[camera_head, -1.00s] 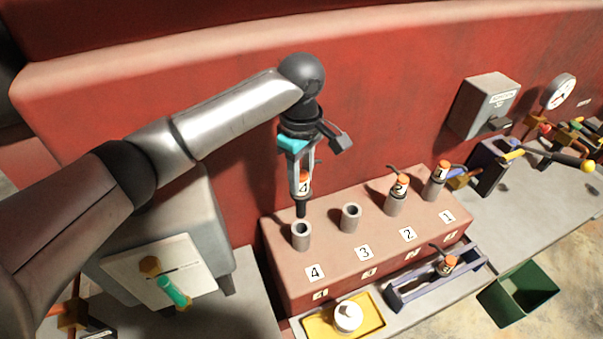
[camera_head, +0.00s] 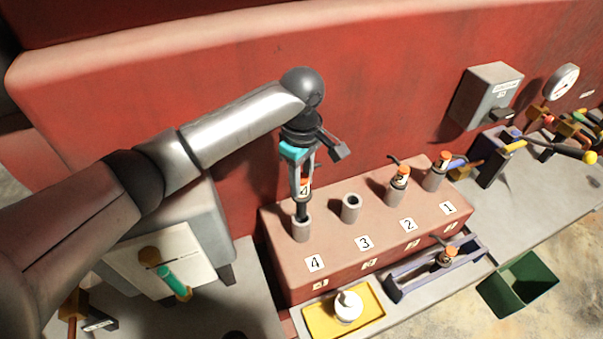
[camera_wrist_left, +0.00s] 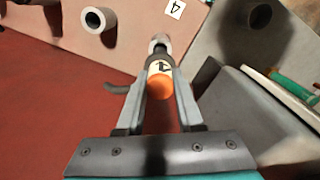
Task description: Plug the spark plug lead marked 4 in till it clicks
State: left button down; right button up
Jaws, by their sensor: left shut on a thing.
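My left gripper (camera_head: 303,182) is shut on the spark plug lead marked 4, which has an orange top and a dark lower end. The lead (camera_wrist_left: 160,76) also shows between the fingers in the left wrist view. It is upright over the grey tube marked 4 (camera_head: 301,230), and its dark lower end is at the tube's mouth, seemingly just inside. How deep it sits is hidden. The number label 4 (camera_head: 314,263) is on the red block in front of that tube. My right gripper is not in view.
The tube at 3 (camera_head: 351,208) is empty. Leads 2 (camera_head: 399,183) and 1 (camera_head: 437,174) stand in their tubes. Another lead (camera_head: 447,256) lies in a blue tray (camera_head: 405,292). A yellow tray (camera_head: 374,316) holds a white object. A red wall rises close behind.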

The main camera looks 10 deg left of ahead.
aim_at(301, 205)
pick_arm(q)
jog(key=shift+f+b, duration=0.65)
jog(key=shift+f, duration=3.85)
jog(key=shift+c, duration=2.3)
grip_release()
jog(key=shift+r, duration=0.1)
notch_tip(301, 205, up, 15)
jog(key=shift+r, duration=0.1)
